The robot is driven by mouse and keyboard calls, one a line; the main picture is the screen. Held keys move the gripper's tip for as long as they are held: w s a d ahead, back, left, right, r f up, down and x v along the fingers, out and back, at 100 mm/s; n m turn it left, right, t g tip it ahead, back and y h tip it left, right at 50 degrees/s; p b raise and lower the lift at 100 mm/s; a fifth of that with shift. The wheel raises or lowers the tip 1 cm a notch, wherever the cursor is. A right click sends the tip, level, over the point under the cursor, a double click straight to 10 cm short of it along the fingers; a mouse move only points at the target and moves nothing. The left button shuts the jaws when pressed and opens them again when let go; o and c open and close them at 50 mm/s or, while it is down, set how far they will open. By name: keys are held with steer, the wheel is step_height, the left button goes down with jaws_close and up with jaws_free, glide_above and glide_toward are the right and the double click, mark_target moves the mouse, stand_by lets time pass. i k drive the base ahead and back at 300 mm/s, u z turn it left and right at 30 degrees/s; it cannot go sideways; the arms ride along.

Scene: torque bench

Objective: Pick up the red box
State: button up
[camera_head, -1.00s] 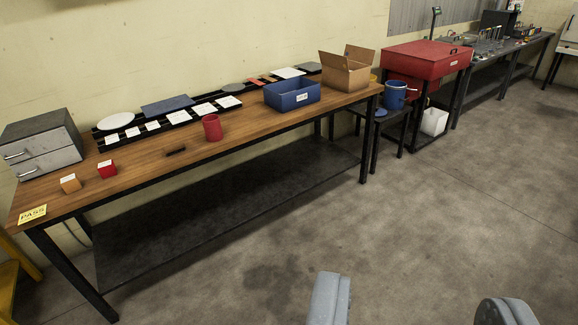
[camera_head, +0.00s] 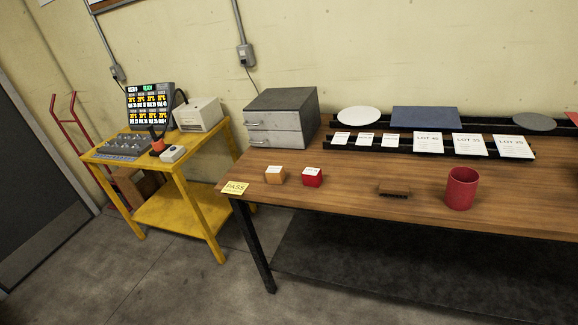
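The red box (camera_head: 312,177) is a small cube with a white label on top. It stands on the wooden bench (camera_head: 345,198) near its left end. A similar orange box (camera_head: 275,175) stands just to its left, with a small gap between them. My gripper is outside the present view, so its distance from the red box cannot be seen.
A grey drawer cabinet (camera_head: 283,118) stands behind the boxes. A red cup (camera_head: 461,188) and a small brown block (camera_head: 394,190) are to the right. A yellow cart (camera_head: 190,205) stands left of the bench. Floor in front (camera_head: 170,285) is clear.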

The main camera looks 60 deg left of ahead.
mark_target(311, 176)
steer(key=u, duration=0.55)
steer(key=i, duration=1.3)
steer(key=u, duration=0.75)
steer(key=i, duration=0.25)
steer(key=u, duration=0.15)
steer(key=k, duration=0.85)
steer(key=u, duration=0.2)
steer(key=i, duration=0.9)
steer(key=z, duration=0.1)
